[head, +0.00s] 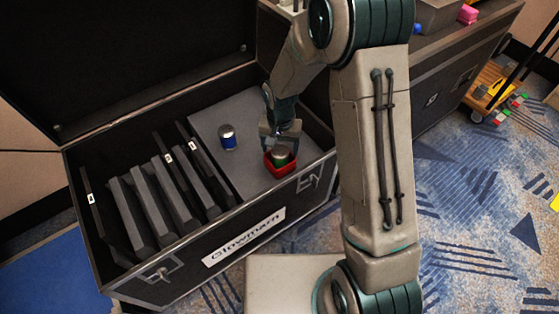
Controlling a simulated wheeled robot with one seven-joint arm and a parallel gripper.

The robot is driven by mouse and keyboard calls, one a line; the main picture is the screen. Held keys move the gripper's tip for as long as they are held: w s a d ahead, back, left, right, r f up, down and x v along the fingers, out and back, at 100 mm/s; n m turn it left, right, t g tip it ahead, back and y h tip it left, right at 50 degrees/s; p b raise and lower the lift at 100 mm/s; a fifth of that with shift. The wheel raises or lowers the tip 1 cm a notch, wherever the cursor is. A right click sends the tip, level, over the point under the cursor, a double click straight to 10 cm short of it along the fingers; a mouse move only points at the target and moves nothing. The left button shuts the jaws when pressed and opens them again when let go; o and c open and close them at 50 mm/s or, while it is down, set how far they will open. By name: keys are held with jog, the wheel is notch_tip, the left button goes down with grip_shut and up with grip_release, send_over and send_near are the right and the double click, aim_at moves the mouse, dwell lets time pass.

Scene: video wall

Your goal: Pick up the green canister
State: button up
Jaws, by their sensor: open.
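A green canister with a grey lid (280,156) stands in a small red tray (270,168) at the right end of the open black case. Only the canister's upper part shows above the tray's rim. My gripper (279,143) is open and points down right above the canister. Its fingers are small in the picture, and I cannot tell whether they touch the canister or are around it.
A blue canister with a silver top (227,137) stands left of the tray on the case's grey panel (233,112). Several dark upright panels (152,205) fill the left part of the case (205,246). Its lid stands open behind. Another dark case (445,85) is at the right.

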jog(key=shift+f, duration=0.9)
jog(key=shift+r, duration=0.1)
jog(key=c, duration=1.1)
